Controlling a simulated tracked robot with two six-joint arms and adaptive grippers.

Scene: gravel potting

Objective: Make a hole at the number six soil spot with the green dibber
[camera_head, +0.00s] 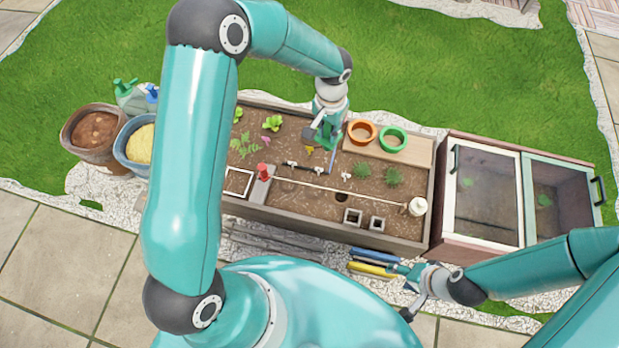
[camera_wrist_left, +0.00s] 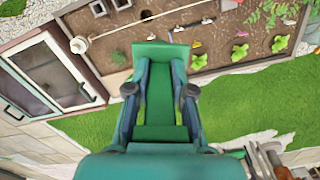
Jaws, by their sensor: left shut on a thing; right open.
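My left gripper (camera_head: 325,140) is over the far middle of the soil bed (camera_head: 310,205), shut on the green dibber. The dibber's green handle (camera_wrist_left: 160,52) shows between the fingers in the left wrist view; a thin shaft (camera_head: 332,162) points down below the gripper in the head view. I cannot tell whether its tip touches the soil. Small white and coloured markers lie on the soil; their numbers are too small to read. A dark round hole (camera_head: 341,197) shows near the middle of the bed. My right gripper (camera_head: 413,276) is open, low in front of the bed.
Orange (camera_head: 361,132) and green (camera_head: 393,138) pot rings sit on a board at the back right. A cold frame (camera_head: 487,195) stands right. Blue and yellow tools (camera_head: 374,270) lie beside my right gripper. Two buckets (camera_head: 95,132) stand left.

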